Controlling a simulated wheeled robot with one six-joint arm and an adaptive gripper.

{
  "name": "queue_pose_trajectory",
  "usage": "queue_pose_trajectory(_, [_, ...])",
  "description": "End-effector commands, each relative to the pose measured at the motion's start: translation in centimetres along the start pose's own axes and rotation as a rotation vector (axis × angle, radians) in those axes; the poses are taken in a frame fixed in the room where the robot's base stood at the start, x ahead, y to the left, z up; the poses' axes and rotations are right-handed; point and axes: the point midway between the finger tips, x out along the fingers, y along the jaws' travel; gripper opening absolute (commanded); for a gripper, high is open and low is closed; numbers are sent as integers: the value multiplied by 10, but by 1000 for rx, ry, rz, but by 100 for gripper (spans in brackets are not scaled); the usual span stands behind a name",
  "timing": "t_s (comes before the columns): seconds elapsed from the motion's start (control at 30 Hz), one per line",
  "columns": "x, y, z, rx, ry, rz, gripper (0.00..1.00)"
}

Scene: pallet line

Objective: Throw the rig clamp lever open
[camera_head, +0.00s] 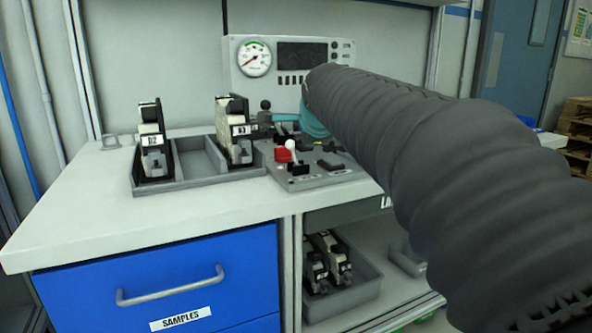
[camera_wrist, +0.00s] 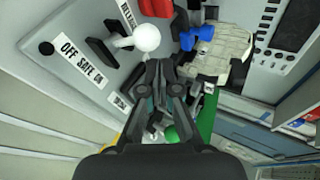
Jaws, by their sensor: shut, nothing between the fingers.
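The rig (camera_head: 310,180) is a grey panel on the bench with red and black controls and a white-knobbed lever (camera_head: 291,147). In the wrist view the white ball knob (camera_wrist: 146,38) stands beside a black handle and labels reading "OFF SAFE ON" and "RELEASE". I cannot tell for sure which control is the clamp lever. My gripper (camera_wrist: 160,68) is shut and empty, its fingertips close to the white knob in the picture; contact cannot be told. A pale unit with a blue part (camera_wrist: 197,38) is right of the fingers. My arm hides the gripper in the head view.
A grey tray (camera_head: 190,184) left of the rig holds units marked D2 (camera_head: 153,140) and D3 (camera_head: 237,130). A gauge panel (camera_head: 285,60) stands behind. The bench's front left (camera_head: 95,215) is clear. A blue samples drawer (camera_head: 160,285) is below.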

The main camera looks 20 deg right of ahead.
Motion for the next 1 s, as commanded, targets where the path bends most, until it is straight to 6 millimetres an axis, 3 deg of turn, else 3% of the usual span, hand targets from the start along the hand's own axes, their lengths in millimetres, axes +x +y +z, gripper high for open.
queue_pose_trajectory(0.5, [-29, 60, 8, -329, -37, 92, 0])
queue_pose_trajectory(1.0, [-34, 74, 10, -396, -49, 109, 0])
